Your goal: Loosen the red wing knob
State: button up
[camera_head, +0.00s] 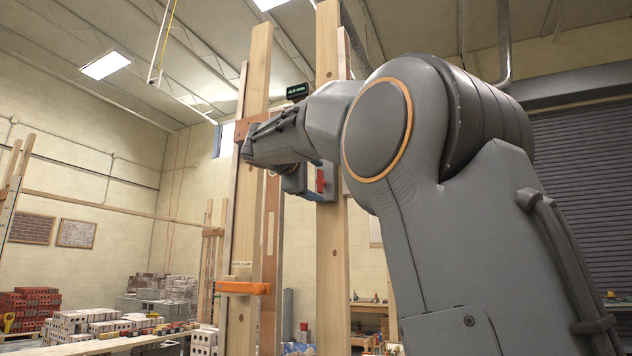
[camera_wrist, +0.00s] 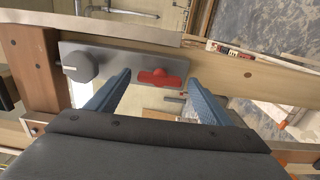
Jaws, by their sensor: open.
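The red wing knob (camera_wrist: 162,78) sits on a grey metal plate (camera_wrist: 118,61) fixed to a wooden post, its wings lying roughly across the wrist picture. A round dark grey knob (camera_wrist: 80,66) is on the same plate, to its left. My gripper (camera_wrist: 160,76) is open, with one blue finger to each side of the red knob in the picture and a visible gap on both sides. Whether the fingertips reach the knob's depth I cannot tell. In the head view the red knob (camera_head: 320,181) shows just right of my wrist; the fingers are mostly hidden there.
Tall wooden posts (camera_head: 334,270) stand around the plate, close to my arm. An orange clamp-like piece (camera_head: 243,288) juts out lower on the left post. Brick stacks (camera_head: 30,305) lie far left. A wooden beam (camera_wrist: 260,80) runs beside the plate.

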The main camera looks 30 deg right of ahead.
jog(key=b+v, duration=0.2)
jog(key=v, duration=0.5)
jog(key=shift+s+a, duration=0.2)
jog(key=a+f+g+y, duration=0.2)
jog(key=f+y, duration=0.2)
jog(key=f, duration=1.7)
jog(key=a+f+g+y, duration=0.2)
jog(key=a+f+y, duration=0.15)
jog(key=f, duration=1.85)
jog(key=s+a+f+m+g+y, duration=0.2)
jog(key=s+f, duration=0.7)
jog(key=f, duration=0.1)
jog(key=s+a+f+m+g+y, duration=0.2)
jog(key=s+a+f+m, duration=0.1)
jog(key=s+f, duration=0.6)
jog(key=s+a+f+m+g+y, duration=0.2)
jog(key=s+f, duration=0.7)
jog(key=f, duration=0.4)
jog(key=shift+a+m+g+y, duration=0.35)
jog(key=shift+m+g, duration=0.05)
